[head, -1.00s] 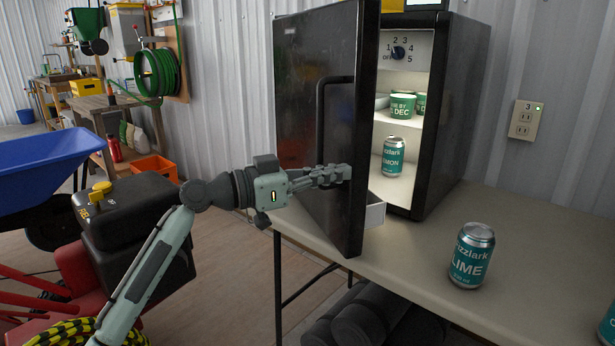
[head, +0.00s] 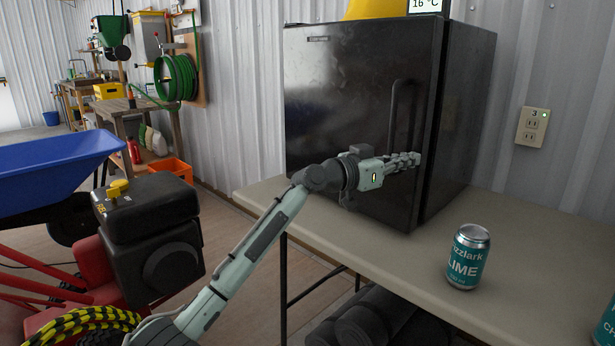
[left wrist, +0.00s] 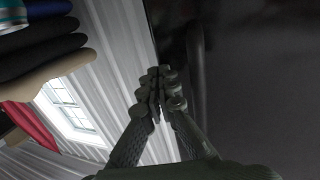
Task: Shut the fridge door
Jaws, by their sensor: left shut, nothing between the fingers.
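The black fridge (head: 466,120) stands on the beige table. Its door (head: 340,110) lies across the front and its inside is hidden; a thin lighter line shows along the door's right edge, and I cannot tell whether it is fully sealed. The door's vertical handle (head: 393,115) is on its right side. My left gripper (head: 415,160) is shut and empty, its fingertips at the door's front near the right edge, below the handle. In the left wrist view the shut fingers (left wrist: 162,85) show beside the dark door (left wrist: 260,80). My right gripper is not in view.
A Fizzlark lime can (head: 468,258) stands on the table (head: 400,270) in front of the fridge. Part of another can (head: 606,325) shows at the right edge. A blue wheelbarrow (head: 60,165) and a black engine (head: 150,225) stand at left.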

